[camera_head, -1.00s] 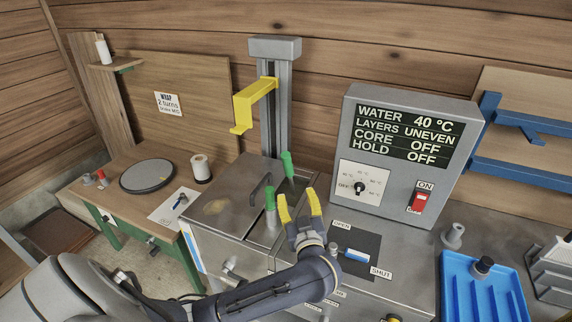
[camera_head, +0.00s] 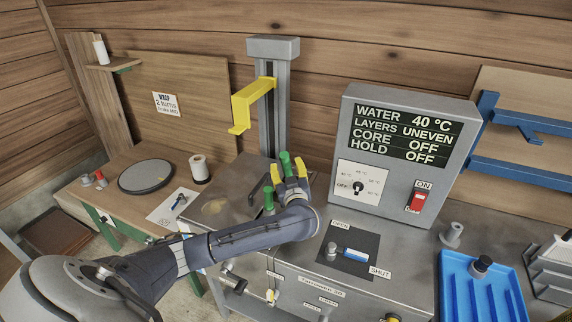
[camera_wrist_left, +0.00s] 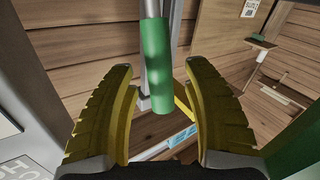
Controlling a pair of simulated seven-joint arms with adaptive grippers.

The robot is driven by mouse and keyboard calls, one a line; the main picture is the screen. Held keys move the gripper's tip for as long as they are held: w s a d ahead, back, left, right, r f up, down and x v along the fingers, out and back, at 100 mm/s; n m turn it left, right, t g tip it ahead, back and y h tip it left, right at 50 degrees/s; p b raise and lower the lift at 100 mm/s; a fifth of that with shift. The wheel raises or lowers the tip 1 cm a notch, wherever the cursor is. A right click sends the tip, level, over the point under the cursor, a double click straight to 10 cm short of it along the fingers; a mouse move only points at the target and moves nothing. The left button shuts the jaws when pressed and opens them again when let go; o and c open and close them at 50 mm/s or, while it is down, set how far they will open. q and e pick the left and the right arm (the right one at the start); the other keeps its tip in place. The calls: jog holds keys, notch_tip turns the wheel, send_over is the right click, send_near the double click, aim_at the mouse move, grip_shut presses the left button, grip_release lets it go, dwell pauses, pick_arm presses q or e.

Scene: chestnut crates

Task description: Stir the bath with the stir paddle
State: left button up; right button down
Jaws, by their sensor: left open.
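Two green handles stand up at the grey metal bath (camera_head: 225,218); which belongs to the stir paddle I cannot tell. The rear green handle (camera_head: 285,160) is beside the open fingers of my left gripper (camera_head: 289,174). In the left wrist view a green handle (camera_wrist_left: 156,65) lies between the two yellow fingers (camera_wrist_left: 165,115), with gaps on both sides. The nearer green handle (camera_head: 268,198) stands just left of the gripper. The lower parts of both handles and the water are hidden. My right gripper is not in view.
A control box (camera_head: 400,155) reads water 40 °C, layers uneven, core off, hold off. A yellow bracket (camera_head: 250,103) hangs on a grey post behind the bath. A blue tray (camera_head: 455,290) is at the right; a wooden bench (camera_head: 125,205) is at the left.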

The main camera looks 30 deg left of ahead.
pick_arm(q)
jog(key=shift+x, duration=1.2)
grip_shut()
